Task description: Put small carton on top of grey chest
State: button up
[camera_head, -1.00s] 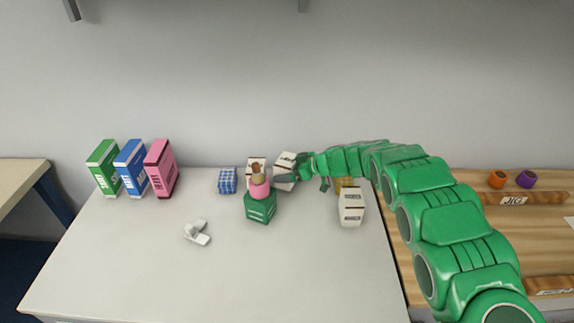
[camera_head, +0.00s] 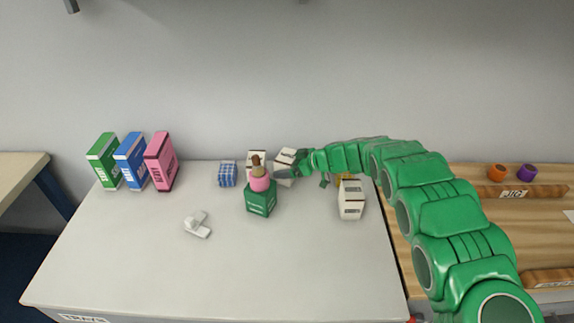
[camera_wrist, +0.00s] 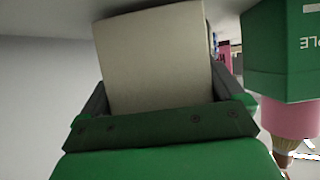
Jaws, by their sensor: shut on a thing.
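The grey chest (camera_head: 150,270) has a broad, flat top, with a label on its front edge at lower left. My gripper (camera_head: 287,174) is over the back of this top, shut on a white small carton (camera_head: 284,158). The carton looks tilted in the head view. In the wrist view the carton (camera_wrist: 155,60) sits as a plain pale block between the two fingers of my gripper (camera_wrist: 160,105). I cannot tell whether its bottom touches the chest top.
A green box (camera_head: 261,200) with a pink-and-brown item (camera_head: 259,179) stands close left of my gripper. A blue checked cube (camera_head: 227,174), upright boxes (camera_head: 161,162) and a white clip-like piece (camera_head: 198,224) are left. The front middle is clear.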

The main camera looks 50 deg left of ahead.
jog(key=shift+f, duration=0.3)
jog(key=o, duration=0.9)
